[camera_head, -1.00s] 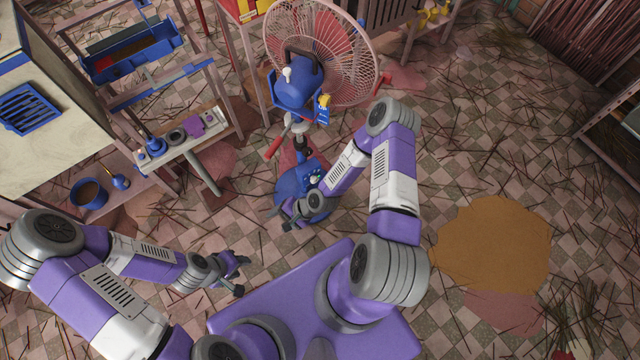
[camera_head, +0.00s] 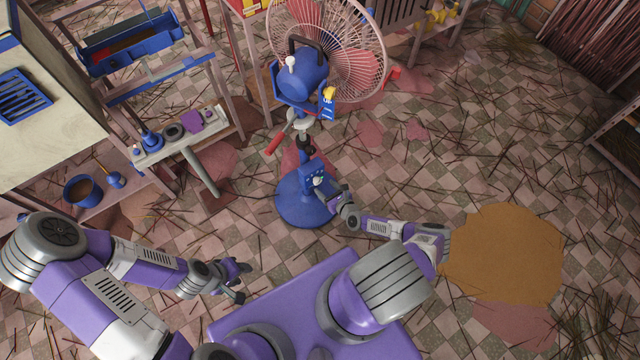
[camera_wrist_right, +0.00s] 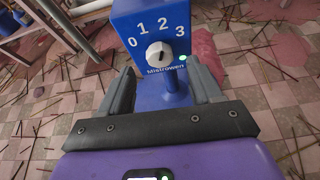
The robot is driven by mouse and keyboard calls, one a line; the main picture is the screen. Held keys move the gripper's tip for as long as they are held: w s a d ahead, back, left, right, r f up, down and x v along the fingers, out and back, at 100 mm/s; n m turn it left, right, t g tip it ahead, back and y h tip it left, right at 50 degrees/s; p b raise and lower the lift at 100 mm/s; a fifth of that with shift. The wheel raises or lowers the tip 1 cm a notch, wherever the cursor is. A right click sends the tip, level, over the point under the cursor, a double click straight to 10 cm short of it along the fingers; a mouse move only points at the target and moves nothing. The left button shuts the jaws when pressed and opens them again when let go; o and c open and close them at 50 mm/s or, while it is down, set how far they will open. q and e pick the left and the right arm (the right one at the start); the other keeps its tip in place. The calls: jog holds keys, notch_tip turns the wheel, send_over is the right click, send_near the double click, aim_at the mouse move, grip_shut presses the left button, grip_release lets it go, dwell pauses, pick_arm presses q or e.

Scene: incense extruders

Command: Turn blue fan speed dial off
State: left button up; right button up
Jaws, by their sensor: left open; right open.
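The blue standing fan (camera_head: 302,78) has a blue control box on its post (camera_head: 313,175) above a round blue base (camera_head: 300,212). In the right wrist view the box face carries 0, 1, 2, 3 above a white speed dial (camera_wrist_right: 160,54) with a small dark mark. I cannot tell surely which number the mark points at. My right gripper (camera_head: 327,193) is open beside the box, and in its wrist view the fingers (camera_wrist_right: 164,84) stand apart below the dial, with nothing gripped. My left gripper (camera_head: 241,282) is open and empty, well away from the fan.
A narrow shelf (camera_head: 160,150) with small items stands left of the fan, near a blue pot (camera_head: 82,190). The checkered floor right of the fan is open, with scattered sticks and an ochre patch (camera_head: 505,255).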

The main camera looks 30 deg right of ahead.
aim_at(319, 182)
jog(key=b+x, duration=0.1)
jog(key=x, duration=0.4)
jog(key=c, duration=1)
jog(key=shift+c, duration=0.2)
